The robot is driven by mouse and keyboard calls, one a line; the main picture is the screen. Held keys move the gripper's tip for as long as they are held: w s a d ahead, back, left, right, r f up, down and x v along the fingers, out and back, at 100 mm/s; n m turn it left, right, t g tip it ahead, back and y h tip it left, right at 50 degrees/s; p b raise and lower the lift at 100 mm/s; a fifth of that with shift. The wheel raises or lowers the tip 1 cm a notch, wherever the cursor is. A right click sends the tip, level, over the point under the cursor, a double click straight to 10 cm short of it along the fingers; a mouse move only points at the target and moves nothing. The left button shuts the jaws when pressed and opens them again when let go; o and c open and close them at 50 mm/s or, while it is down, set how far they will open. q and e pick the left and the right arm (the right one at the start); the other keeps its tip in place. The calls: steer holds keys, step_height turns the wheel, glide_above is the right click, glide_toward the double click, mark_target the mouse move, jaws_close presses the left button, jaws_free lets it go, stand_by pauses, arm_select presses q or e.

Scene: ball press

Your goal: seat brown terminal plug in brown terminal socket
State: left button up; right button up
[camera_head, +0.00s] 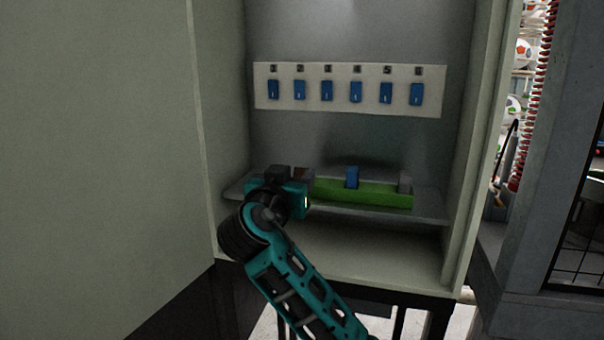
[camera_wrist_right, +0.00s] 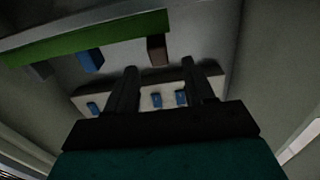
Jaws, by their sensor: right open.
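A brown block (camera_wrist_right: 157,50), which looks like the brown terminal plug, shows in the right wrist view by the edge of the green strip. In the head view only a brownish bit (camera_head: 300,173) shows behind my right gripper (camera_head: 279,174). In the right wrist view my right gripper's two dark fingers (camera_wrist_right: 157,82) are spread apart with nothing between them. The brown block appears beyond the fingertips, apart from them. I cannot make out a brown socket. My left gripper is not in view.
A green block (camera_head: 365,193) lies on the cabinet shelf (camera_head: 430,217), with a blue block (camera_head: 352,177) standing at it. A white panel (camera_head: 348,70) with a row of blue switches is on the back wall. Cabinet side walls stand left and right.

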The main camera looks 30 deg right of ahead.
steer(key=shift+x, duration=1.3)
jaws_close()
